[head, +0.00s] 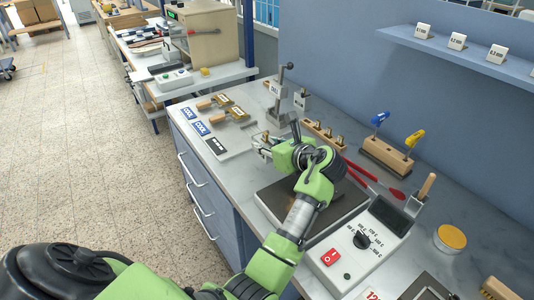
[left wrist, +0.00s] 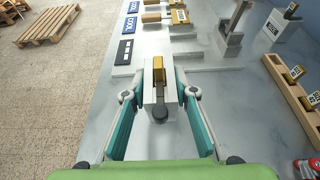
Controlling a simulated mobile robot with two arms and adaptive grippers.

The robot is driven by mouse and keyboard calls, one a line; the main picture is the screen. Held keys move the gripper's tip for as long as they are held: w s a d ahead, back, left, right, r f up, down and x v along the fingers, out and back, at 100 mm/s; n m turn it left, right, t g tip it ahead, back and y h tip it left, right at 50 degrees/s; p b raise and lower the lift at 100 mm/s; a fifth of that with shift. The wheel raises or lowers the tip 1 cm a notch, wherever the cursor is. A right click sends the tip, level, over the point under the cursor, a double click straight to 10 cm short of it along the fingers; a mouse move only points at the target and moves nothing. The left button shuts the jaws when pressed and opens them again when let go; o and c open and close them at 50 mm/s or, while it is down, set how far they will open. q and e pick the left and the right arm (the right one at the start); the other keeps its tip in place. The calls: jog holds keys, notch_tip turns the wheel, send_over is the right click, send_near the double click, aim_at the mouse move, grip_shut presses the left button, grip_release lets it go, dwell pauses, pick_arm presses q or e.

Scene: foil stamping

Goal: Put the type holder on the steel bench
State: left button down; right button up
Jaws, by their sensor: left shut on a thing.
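My left gripper (head: 264,143) reaches over the grey bench top (head: 240,172), near its front edge. In the left wrist view, the gripper (left wrist: 160,96) is shut on the type holder (left wrist: 155,93), a pale grey block with a brass-coloured bar on top and a dark round knob facing me. The fingers press it from both sides. I cannot tell whether its underside touches the bench. In the head view, the arm and fingers mostly hide it. My right gripper is not in view.
Wooden-handled brass tools (head: 238,114) and blue cards (head: 201,127) lie beyond the gripper. A lever stand (head: 283,95) and a wooden rack (head: 322,133) stand towards the wall. A dark plate (head: 340,207) and a control box (head: 352,245) are nearer me. Bare bench shows around them.

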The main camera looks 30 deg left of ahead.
pick_arm(q)
jog(key=shift+w+d+f, duration=0.1)
jog(key=shift+w+f, duration=0.15)
jog(key=shift+f, duration=1.4)
jog(key=shift+f+p, duration=0.1)
jog(key=shift+p, duration=0.2)
jog(key=c, duration=1.6)
grip_release()
jog(key=shift+s+f, duration=0.1)
jog(key=shift+c, duration=0.2)
